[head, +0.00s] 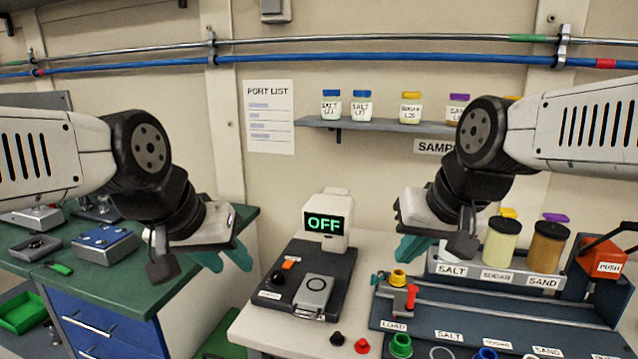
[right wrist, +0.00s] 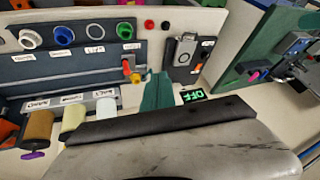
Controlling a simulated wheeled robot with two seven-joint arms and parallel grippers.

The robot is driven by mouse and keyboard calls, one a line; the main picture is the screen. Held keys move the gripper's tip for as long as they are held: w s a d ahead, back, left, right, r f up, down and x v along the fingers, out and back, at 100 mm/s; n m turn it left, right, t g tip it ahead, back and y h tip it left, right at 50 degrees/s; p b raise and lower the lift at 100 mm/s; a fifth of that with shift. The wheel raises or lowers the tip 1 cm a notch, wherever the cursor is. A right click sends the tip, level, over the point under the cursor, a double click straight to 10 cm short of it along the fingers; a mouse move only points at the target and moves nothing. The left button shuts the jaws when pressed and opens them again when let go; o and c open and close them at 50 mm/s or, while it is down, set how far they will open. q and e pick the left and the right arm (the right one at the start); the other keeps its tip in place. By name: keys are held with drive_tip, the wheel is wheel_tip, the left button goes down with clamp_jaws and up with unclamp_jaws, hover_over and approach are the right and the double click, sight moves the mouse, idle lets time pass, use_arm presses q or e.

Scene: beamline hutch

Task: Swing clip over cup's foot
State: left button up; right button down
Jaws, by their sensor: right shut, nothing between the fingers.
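A yellow cup (head: 398,278) stands at the LOAD end of the dark blue rail bench. A small red clip (head: 411,297) is beside it, just to its right and front, and looks upright; I cannot tell whether it touches the foot. In the right wrist view the red clip (right wrist: 127,67) and the yellow cup (right wrist: 136,78) show small, beyond the fingers. My right gripper (head: 415,250) is shut and empty, above and behind the cup, apart from it; its teal fingers (right wrist: 158,92) also show in the wrist view. My left gripper (head: 228,260) hangs over the green bench edge, seemingly empty.
Salt, sugar and sand jars (head: 502,241) stand in a rack behind the rail, near my right gripper. A red PUSH block (head: 603,262) is at the right. Coloured rings (head: 401,345) lie in front.

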drive_tip(key=shift+s+f, duration=0.15)
drive_tip(key=shift+s, duration=0.5)
drive_tip(key=c, duration=1.8)
unclamp_jaws()
drive_tip(key=shift+s+f+n, duration=0.1)
drive_tip(key=shift+s+n, duration=0.1)
drive_tip(key=shift+n, duration=0.1)
drive_tip(key=shift+c, duration=0.2)
drive_tip(key=o, duration=0.4)
drive_tip(key=shift+w, duration=0.3)
drive_tip(key=shift+c, duration=0.2)
drive_tip(key=n+g+h, duration=0.2)
drive_tip(key=n+g, duration=0.4)
drive_tip(key=n, duration=0.8)
hover_over(373, 275)
wheel_tip(373, 275, down, 15)
drive_tip(key=shift+d+f, duration=0.1)
wheel_tip(373, 275, down, 8)
drive_tip(key=shift+r, duration=0.15)
